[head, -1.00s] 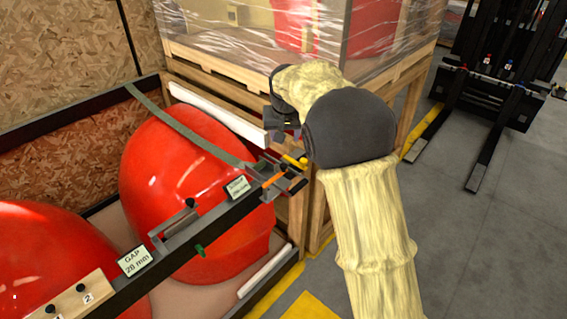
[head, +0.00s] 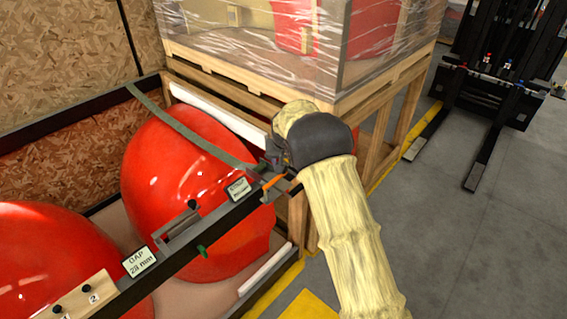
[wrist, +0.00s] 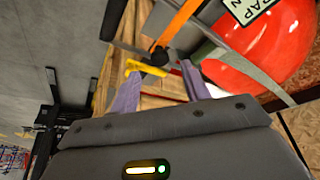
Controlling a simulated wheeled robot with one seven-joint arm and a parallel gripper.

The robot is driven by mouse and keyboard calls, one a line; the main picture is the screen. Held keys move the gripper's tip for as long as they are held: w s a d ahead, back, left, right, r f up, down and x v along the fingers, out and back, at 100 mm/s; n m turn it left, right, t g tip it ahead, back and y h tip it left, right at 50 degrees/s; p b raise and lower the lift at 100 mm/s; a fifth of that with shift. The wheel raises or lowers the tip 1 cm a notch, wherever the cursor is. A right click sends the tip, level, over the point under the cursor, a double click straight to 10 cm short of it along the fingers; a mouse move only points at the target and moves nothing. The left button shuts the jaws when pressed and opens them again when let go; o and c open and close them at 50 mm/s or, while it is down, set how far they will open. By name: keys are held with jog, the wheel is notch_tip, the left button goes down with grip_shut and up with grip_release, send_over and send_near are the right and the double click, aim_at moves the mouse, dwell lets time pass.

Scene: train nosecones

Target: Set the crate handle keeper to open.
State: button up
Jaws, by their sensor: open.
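A yellow lever-like piece (wrist: 147,68), likely the handle keeper, shows in the wrist view beside a black knob (wrist: 158,56) at the end of the crate's dark rail. It lies between my open fingertips (wrist: 160,70), and I cannot tell whether they touch it. A small red part (wrist: 176,72) is beside it. An orange strip (wrist: 178,27) lies close by; it also shows on the rail in the head view (head: 273,182). In the head view my gripper (head: 275,155) is at the rail's right end, and my wrist hides the yellow piece.
Red nosecones (head: 180,165) sit in the crate behind the dark rail (head: 215,228). A green strap (head: 190,132) crosses one. A wrapped pallet load (head: 250,45) on a wooden stand is behind my wrist. A forklift (head: 490,90) stands at right; grey floor (head: 470,250) is clear.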

jog(key=x, duration=0.4)
jog(key=shift+p, duration=0.4)
grip_shut()
